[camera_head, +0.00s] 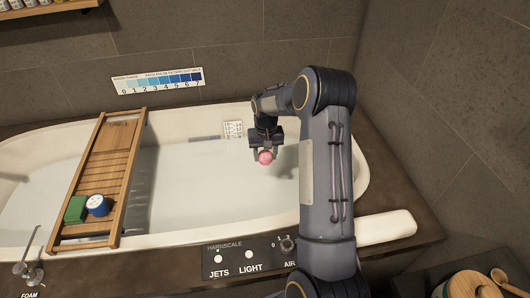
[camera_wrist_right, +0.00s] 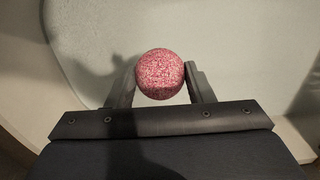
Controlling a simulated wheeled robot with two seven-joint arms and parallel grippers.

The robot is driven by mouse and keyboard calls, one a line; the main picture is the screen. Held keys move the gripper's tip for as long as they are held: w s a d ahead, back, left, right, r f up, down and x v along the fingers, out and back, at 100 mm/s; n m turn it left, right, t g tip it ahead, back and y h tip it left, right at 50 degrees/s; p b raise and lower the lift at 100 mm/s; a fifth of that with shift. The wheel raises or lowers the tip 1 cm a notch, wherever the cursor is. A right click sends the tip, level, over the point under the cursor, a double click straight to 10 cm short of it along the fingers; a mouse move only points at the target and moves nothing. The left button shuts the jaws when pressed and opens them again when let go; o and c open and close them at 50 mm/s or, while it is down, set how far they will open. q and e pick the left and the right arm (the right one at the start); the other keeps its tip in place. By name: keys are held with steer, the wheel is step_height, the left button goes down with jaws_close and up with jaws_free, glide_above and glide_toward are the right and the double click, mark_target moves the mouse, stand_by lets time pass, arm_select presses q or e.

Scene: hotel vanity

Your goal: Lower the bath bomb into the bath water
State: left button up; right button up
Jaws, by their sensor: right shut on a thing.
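The bath bomb is a small pink speckled ball (camera_head: 265,157), held in my right gripper (camera_head: 265,153). In the right wrist view the bath bomb (camera_wrist_right: 160,74) sits between the two fingers of my right gripper (camera_wrist_right: 161,82), with a finger on each side. The white bathtub (camera_head: 350,190) holds pale water (camera_head: 200,190). The bath bomb is over the right part of the tub. I cannot tell its exact height above the water. In the right wrist view, a dark shadow lies on the pale surface beyond it. My left gripper is not in view.
A wooden bath tray (camera_head: 112,165) spans the tub at left, with a green block (camera_head: 76,209) and a blue-and-white jar (camera_head: 97,205). A control panel (camera_head: 250,257) lies along the front edge. A white roll (camera_head: 386,228) rests at the front right. A wooden shelf (camera_head: 40,10) is at top left.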

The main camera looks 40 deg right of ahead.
step_height(320, 180, down, 17)
steer(key=b, duration=1)
steer(key=shift+b, duration=0.4)
steer(key=o, duration=1.1)
step_height(320, 180, up, 8)
steer(key=shift+f+p, duration=0.1)
steer(key=shift+p, duration=0.95)
